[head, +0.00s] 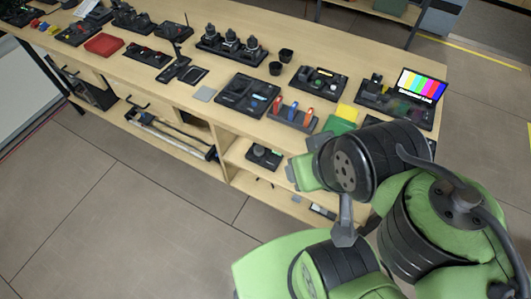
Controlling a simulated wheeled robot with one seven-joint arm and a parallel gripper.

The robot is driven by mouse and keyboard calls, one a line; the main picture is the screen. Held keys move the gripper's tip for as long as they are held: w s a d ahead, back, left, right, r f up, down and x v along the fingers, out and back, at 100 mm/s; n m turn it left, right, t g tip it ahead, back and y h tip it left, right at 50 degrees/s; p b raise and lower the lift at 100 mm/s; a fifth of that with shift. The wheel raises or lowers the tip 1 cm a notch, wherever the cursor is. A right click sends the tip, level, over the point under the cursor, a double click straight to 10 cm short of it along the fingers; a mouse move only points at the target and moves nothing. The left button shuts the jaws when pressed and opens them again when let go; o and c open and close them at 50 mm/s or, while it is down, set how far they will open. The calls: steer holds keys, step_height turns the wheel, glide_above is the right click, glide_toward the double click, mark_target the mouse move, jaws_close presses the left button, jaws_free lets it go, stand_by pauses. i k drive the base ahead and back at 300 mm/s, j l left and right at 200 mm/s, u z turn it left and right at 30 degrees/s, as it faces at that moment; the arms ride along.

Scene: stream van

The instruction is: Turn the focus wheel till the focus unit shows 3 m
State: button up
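Several small black units with knobs or buttons stand on the long wooden table; their labels and displays are too small to read, so I cannot tell which is the focus unit. One black unit (247,95) with a small blue display lies mid-table. Another unit (318,80) stands to its right. A black box with a round knob (264,154) sits on the shelf below the tabletop. My gripper (292,174) is at the end of my green arm, by the table's front edge, mostly hidden by my wrist. I cannot see whether it is open, or any contact.
A rack with orange and blue handles (292,115) and a green block (338,124) stand close to my wrist. A monitor with colour bars (421,84) is at the right end. Two black cups (286,55) stand at the back. The floor (130,200) in front is clear.

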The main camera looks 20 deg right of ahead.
mark_target(259, 149)
steer(key=j+z, duration=0.25)
steer(key=z, duration=0.25)
steer(key=k+j+z, duration=0.1)
steer(key=j, duration=0.3)
steer(key=k+j, duration=0.2)
steer(key=j, duration=0.2)
steer(key=k+j+z, duration=0.15)
steer(key=j, duration=0.25)
steer(key=k+j+z, duration=0.1)
steer(key=j, duration=0.25)
steer(key=k+j, duration=0.2)
steer(key=j, duration=0.15)
steer(key=k+j+z, duration=0.15)
steer(key=j, duration=0.2)
